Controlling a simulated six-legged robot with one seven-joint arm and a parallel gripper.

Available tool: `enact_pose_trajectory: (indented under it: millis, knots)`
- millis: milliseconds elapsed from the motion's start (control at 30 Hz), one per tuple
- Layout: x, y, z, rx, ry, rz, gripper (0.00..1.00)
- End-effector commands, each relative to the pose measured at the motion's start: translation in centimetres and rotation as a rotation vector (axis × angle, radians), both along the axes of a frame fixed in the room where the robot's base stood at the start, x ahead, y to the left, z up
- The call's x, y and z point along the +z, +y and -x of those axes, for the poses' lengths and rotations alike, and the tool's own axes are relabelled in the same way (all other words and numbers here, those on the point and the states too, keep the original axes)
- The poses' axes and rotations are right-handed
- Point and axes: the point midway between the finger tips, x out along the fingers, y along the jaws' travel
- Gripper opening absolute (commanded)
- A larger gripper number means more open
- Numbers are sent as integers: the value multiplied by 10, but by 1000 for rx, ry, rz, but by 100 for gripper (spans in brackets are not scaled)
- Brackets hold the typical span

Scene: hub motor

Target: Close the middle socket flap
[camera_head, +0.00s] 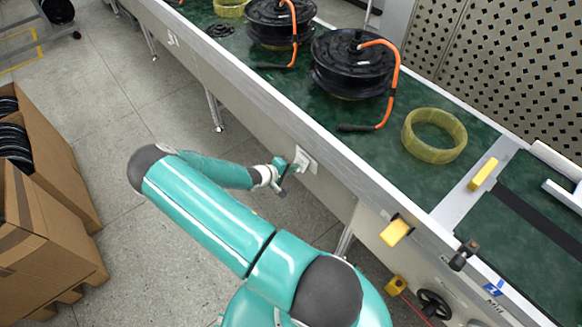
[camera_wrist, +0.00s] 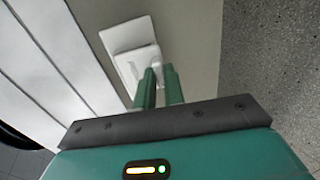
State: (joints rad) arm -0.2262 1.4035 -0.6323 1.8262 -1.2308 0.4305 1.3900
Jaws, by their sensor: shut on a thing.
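A white socket plate (camera_head: 306,159) sits on the side wall of the conveyor, left of the yellow box. In the wrist view the plate (camera_wrist: 119,37) is at upper middle, with a pale socket flap (camera_wrist: 129,73) raised from it. The green fingers of my gripper (camera_wrist: 159,70) reach the plate there and are shut on the flap. The gripped edge is hidden by the fingertips. In the head view my gripper (camera_head: 291,171) is at the plate's left side. The separate flaps are too small to tell apart there.
The conveyor (camera_head: 381,160) carries black hub motors (camera_head: 352,64) with orange cables and a yellow ring (camera_head: 434,135). A yellow box (camera_head: 396,231) and a black handwheel (camera_head: 433,303) are on its side to the right. Cardboard boxes (camera_head: 48,235) stand at far left. The floor between is clear.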

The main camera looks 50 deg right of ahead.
Motion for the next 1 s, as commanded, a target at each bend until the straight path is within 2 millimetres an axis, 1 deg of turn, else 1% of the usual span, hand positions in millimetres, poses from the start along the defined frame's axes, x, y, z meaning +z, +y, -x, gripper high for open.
enact_pose_trajectory:
  millis: [33,200,500,700,1000]
  knots:
    - [-5,-1,-1,8,9,48,0]
    - [-14,-6,0,7,25,203,0]
    - [-26,-16,1,4,48,419,0]
    - [-28,-21,2,2,55,501,0]
    - [-30,-23,2,0,60,539,0]
